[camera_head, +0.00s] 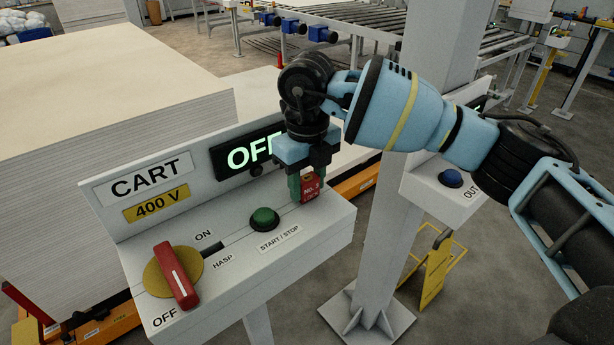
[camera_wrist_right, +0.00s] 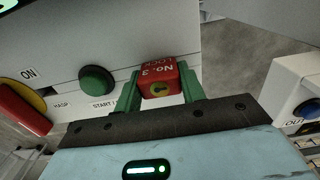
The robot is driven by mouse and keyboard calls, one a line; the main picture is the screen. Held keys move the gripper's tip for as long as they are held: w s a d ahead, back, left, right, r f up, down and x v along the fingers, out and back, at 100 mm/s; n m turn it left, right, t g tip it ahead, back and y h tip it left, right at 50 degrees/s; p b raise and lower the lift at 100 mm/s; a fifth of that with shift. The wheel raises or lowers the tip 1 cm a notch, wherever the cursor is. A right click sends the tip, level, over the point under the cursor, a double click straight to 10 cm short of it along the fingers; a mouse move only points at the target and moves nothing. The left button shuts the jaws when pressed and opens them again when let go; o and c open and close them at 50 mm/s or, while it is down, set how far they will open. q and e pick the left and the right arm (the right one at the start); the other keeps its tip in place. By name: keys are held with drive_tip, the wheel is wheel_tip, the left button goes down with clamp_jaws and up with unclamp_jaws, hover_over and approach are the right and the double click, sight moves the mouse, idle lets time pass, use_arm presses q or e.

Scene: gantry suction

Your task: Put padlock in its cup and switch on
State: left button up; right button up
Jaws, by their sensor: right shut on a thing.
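My right gripper (camera_head: 304,190) points down over the right end of the CART control panel (camera_head: 335,222). It is shut on the red padlock (camera_head: 311,190), marked "No. 3 LOCK". In the right wrist view the padlock (camera_wrist_right: 159,82) sits between two green fingers, its keyhole facing the camera. I cannot tell whether it touches the panel. No cup can be made out. The red rotary switch handle (camera_head: 176,276) sits on a yellow disc, between ON and OFF labels. The display (camera_head: 243,155) reads OFF, partly hidden by my gripper. My left gripper is not in view.
A green START/STOP button (camera_head: 264,219) stands left of the padlock, with the dark HASP slot (camera_head: 210,249) further left. A grey post (camera_head: 384,230) with a blue OUT button (camera_head: 451,178) stands to the right. Stacked sheets (camera_head: 120,175) lie behind the panel.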

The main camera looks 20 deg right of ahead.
drive_tip(key=o, duration=1.1)
drive_tip(key=shift+o, duration=0.2)
drive_tip(key=shift+r, duration=0.1)
wheel_tip(320, 180, up, 8)
drive_tip(key=shift+f, duration=0.2)
